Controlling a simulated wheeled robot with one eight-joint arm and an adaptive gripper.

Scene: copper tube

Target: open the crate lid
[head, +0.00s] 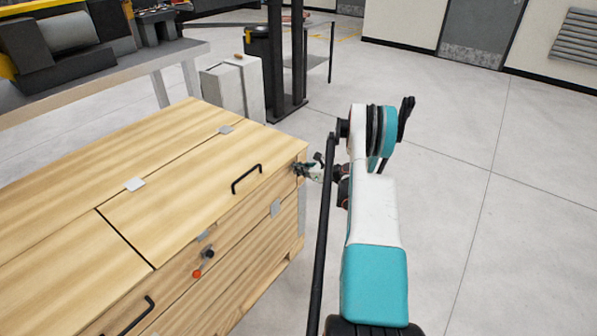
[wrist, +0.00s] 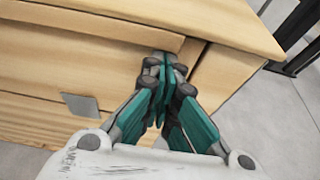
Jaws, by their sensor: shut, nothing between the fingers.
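The wooden crate (head: 70,165) stands at the left in the head view. Its lid (head: 185,195) lies flat and closed, with a black handle (head: 246,179) on top and grey hinges (head: 135,184) along its back seam. A red-tipped latch (head: 203,262) is on the front face. My gripper (head: 303,170) is at the crate's right front corner. In the wrist view its teal fingers (wrist: 163,68) are shut together with nothing between them, at the lid's front edge near its end seam. I cannot tell whether the tips touch the wood.
A grey metal plate (wrist: 80,105) sits on the crate's front, left of the fingers. A second black handle (head: 128,315) is at the lower left. A workbench (head: 100,75) and a pale bin (head: 235,88) stand behind. The floor (head: 510,200) to the right is clear.

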